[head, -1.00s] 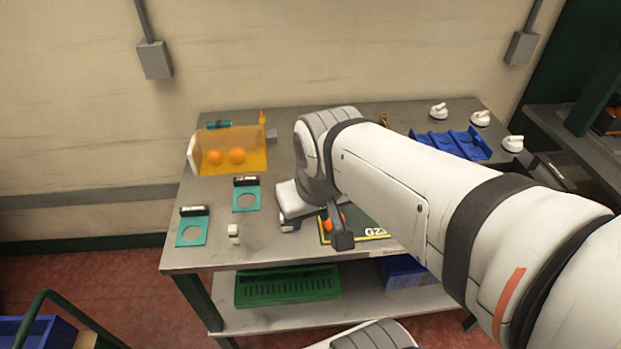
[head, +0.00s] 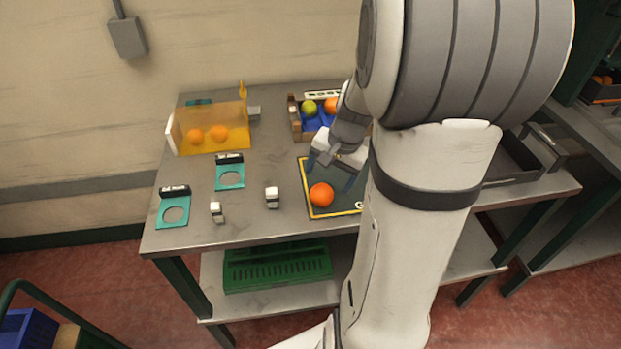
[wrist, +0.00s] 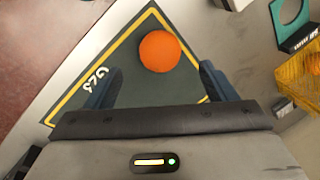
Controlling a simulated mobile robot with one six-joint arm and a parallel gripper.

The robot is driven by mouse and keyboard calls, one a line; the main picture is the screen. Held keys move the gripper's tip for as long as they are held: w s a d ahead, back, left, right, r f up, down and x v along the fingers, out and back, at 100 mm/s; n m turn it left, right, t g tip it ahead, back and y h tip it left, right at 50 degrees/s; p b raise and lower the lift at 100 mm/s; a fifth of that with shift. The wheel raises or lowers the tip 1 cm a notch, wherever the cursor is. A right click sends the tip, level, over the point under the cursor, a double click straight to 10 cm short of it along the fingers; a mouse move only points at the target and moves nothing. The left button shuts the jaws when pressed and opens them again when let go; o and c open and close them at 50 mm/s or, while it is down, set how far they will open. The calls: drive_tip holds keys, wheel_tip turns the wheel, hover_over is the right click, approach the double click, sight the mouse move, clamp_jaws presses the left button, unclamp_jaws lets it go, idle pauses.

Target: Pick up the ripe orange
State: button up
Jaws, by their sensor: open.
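A ripe orange (head: 321,195) sits on a dark mat with a yellow border (head: 317,210) near the front of the table. In the wrist view the orange (wrist: 160,52) lies ahead of my gripper (wrist: 157,85), between the lines of its two blue fingers but beyond their tips. My gripper (head: 331,177) is open and empty, just behind the orange in the head view. My arm hides the right part of the mat in the head view.
A crate (head: 296,122) with a green fruit and an orange stands behind the mat. A translucent yellow bin (head: 212,140) with two oranges stands at back left. Teal ring plates (head: 229,177) and small white blocks (head: 272,197) lie left of the mat.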

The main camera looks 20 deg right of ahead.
sight(325, 188)
drive_tip(key=x, duration=0.6)
drive_tip(key=shift+w+f, duration=0.15)
drive_tip(key=shift+f, duration=0.15)
drive_tip(key=shift+c, duration=0.4)
drive_tip(key=c, duration=1)
